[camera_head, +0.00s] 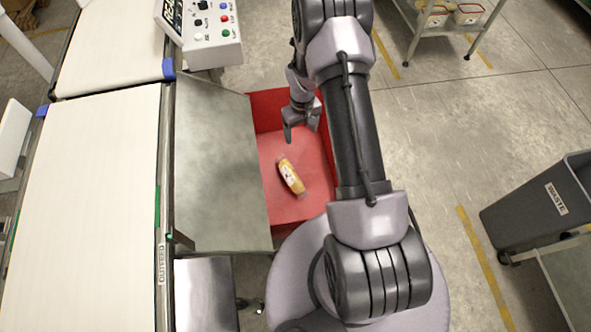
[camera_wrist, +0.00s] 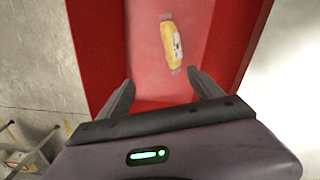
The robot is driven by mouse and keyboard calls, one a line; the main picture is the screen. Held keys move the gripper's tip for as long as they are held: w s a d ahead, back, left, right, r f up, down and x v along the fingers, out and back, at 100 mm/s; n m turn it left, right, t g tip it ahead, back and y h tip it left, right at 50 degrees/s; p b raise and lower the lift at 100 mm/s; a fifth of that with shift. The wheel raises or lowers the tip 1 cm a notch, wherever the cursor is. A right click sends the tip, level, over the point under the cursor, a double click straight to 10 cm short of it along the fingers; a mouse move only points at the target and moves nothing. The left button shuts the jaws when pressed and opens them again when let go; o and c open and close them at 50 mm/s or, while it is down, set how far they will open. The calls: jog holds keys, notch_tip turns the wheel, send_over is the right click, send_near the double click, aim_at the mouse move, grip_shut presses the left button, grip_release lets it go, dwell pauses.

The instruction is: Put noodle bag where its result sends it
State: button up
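The noodle bag (camera_head: 291,176) is a yellow packet with a pale label and clear crimped ends. It lies on the floor of the red bin (camera_head: 312,204) beside the conveyor. In the wrist view the noodle bag (camera_wrist: 172,43) lies beyond my fingertips, apart from them, and the red bin (camera_wrist: 88,40) surrounds it. My gripper (camera_head: 300,128) is over the bin, above and behind the bag in the head view. In the wrist view my gripper (camera_wrist: 160,88) has its two fingers spread wide with nothing between them.
A sloped metal plate (camera_head: 215,160) lies between the outfeed belt (camera_head: 80,210) and the bin. A control box (camera_head: 205,30) with a display and buttons stands at the top. A grey waste bin (camera_head: 540,208) stands at right; floor between is clear.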

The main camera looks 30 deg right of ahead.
notch_tip(320, 180, up, 18)
jog(key=p, duration=0.6)
jog(key=shift+f, duration=0.25)
